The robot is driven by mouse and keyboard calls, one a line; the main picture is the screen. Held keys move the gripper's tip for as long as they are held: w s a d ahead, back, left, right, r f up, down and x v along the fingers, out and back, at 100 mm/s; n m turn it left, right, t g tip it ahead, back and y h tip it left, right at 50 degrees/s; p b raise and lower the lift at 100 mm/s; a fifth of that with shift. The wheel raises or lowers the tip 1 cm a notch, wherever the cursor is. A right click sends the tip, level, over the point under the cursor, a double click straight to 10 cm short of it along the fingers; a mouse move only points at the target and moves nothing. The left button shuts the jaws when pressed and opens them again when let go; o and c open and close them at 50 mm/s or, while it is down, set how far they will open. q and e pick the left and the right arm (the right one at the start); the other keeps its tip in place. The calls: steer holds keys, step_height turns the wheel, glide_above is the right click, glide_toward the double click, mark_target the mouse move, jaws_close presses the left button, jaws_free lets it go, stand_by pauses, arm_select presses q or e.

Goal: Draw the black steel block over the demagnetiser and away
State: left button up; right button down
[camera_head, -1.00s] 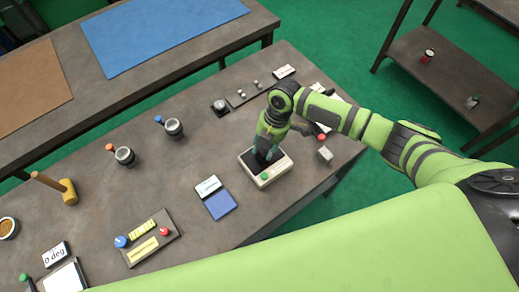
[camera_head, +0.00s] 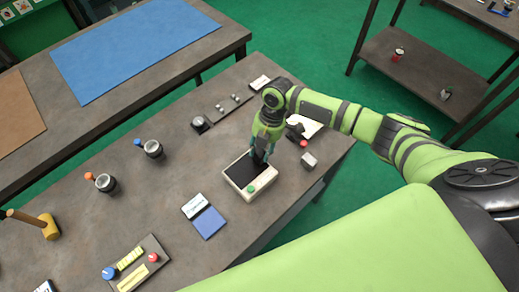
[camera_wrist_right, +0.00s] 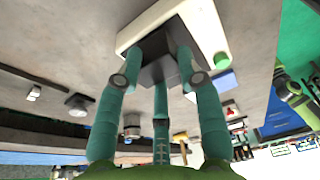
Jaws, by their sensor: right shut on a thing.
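The demagnetiser (camera_head: 237,187) is a cream box with a black top plate and a green button, on the grey bench. It also shows in the right wrist view (camera_wrist_right: 206,30). My right gripper (camera_head: 262,154) points down at the far part of its top. In the right wrist view its teal fingers (camera_wrist_right: 160,75) are shut on the black steel block (camera_wrist_right: 160,73), which is over or against the black plate. Whether the block touches the plate I cannot tell. In the head view the fingers mostly hide the block. My left gripper is not in view.
The bench between the pad and the dark cylinders (camera_head: 153,149) is clear.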

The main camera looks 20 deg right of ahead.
steer(key=p+v, duration=0.3)
steer(key=shift+a+r, duration=0.35)
steer(key=shift+r, duration=0.3)
steer(key=shift+a+v, duration=0.25)
steer(key=shift+v, duration=0.9)
steer(key=shift+s+r, duration=0.15)
steer(key=shift+r, duration=2.7)
